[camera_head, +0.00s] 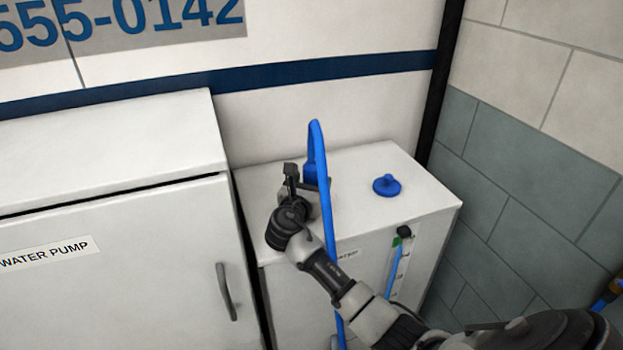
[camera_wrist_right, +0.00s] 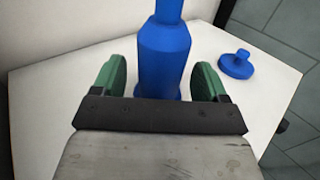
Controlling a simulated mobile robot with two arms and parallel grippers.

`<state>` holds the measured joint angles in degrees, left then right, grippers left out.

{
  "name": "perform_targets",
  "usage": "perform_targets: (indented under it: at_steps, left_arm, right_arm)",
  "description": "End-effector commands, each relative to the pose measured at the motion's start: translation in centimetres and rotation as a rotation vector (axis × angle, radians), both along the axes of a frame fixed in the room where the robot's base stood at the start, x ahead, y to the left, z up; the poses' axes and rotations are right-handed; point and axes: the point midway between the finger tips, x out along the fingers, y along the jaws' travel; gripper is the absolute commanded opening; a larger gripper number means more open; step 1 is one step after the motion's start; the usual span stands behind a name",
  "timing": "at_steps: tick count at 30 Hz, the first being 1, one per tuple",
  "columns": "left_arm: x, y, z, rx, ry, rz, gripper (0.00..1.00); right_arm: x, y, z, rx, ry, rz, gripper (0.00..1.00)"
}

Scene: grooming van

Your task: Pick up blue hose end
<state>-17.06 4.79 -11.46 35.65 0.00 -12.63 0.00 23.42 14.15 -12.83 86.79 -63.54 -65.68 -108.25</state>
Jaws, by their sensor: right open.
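The blue hose end (camera_head: 310,172) stands upright on top of the white tank box (camera_head: 350,220), with its blue hose (camera_head: 316,140) looping up and down over the front. In the right wrist view the hose end (camera_wrist_right: 164,62) is a thick blue cylinder between the two green finger pads. My right gripper (camera_head: 305,180) is open around it, with a gap visible on each side; its lower part is hidden behind the gripper body. In the right wrist view the gripper (camera_wrist_right: 165,82) holds nothing firmly. My left gripper is in neither view.
A blue cap (camera_head: 386,185) lies on the box top, right of the hose end; it also shows in the wrist view (camera_wrist_right: 237,65). A white cabinet labelled WATER PUMP (camera_head: 120,260) stands close on the left. A tiled wall (camera_head: 540,150) rises on the right.

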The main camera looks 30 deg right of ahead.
Motion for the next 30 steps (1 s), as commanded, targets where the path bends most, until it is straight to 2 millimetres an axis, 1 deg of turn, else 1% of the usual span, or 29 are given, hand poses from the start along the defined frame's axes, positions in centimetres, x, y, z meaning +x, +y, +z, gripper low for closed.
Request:
perform_targets:
  at_steps: [3, 9, 11, 21, 22, 23, 30]
  left_arm:
    - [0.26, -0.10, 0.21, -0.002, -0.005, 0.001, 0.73]
    - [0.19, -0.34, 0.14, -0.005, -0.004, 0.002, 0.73]
    - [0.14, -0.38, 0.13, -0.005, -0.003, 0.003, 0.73]
    - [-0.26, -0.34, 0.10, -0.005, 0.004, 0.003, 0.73]
    - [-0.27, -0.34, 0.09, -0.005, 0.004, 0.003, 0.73]
    - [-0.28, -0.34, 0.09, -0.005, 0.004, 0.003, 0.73]
    - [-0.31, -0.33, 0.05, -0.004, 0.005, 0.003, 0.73]
  right_arm:
    - [0.47, -0.64, 0.01, 0.001, -0.001, -0.001, 0.74]
    - [0.50, -0.66, -0.08, 0.001, 0.000, 0.000, 0.74]
    - [0.49, -0.66, -0.08, 0.001, 0.000, 0.000, 0.66]
    - [0.48, -0.63, -0.09, 0.001, 0.000, 0.000, 0.14]
    - [0.49, -0.63, -0.01, 0.001, -0.001, 0.000, 0.14]
    - [0.50, -0.63, -0.01, 0.001, -0.001, 0.000, 0.09]
    - [0.49, -0.62, 0.18, 0.000, -0.002, 0.000, 0.09]
